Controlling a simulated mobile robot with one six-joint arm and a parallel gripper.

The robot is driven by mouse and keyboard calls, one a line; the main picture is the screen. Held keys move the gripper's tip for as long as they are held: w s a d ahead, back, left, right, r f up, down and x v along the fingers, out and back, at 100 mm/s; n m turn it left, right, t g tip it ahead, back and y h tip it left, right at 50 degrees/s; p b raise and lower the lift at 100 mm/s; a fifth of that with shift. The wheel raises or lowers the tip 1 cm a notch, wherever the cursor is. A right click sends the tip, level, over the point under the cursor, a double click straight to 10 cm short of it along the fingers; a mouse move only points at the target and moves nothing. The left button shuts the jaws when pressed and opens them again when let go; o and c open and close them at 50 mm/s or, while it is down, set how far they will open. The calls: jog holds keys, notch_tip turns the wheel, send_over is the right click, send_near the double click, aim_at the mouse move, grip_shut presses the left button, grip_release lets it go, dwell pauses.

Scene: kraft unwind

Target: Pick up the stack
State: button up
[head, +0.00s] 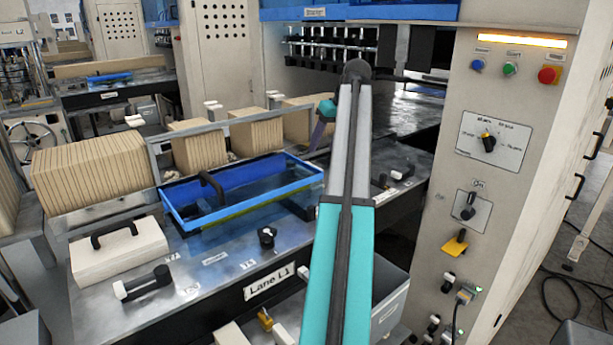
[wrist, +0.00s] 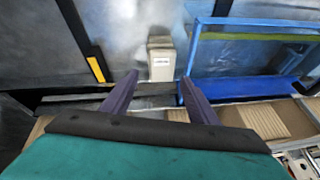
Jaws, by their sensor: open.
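Several brown kraft stacks stand in a row behind the lane. The largest stack (head: 90,172) is at the left, with a middle stack (head: 198,145), another stack (head: 256,132) and a partly hidden stack (head: 297,122) to its right. My gripper (head: 318,135) is beside the rightmost of these in the head view, partly hidden by my arm. In the wrist view my gripper (wrist: 160,88) has its two purple fingers spread apart with nothing held. A brown stack (wrist: 265,119) shows right of the fingers. I cannot tell which stack is the task's.
A small cream block (wrist: 160,62) with a label lies beyond the fingertips. A blue-framed clear guard (head: 243,190) with a black handle covers part of the lane. A cream cover (head: 118,250) is at front left. The control cabinet (head: 500,180) stands at right.

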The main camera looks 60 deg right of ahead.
jog(key=shift+w+f, duration=0.1)
jog(key=shift+p+x, duration=0.85)
jog(key=shift+x, duration=3.15)
jog(key=shift+f, duration=0.15)
jog(key=shift+p+x, duration=0.65)
jog(key=shift+x, duration=2)
jog(key=c, duration=0.8)
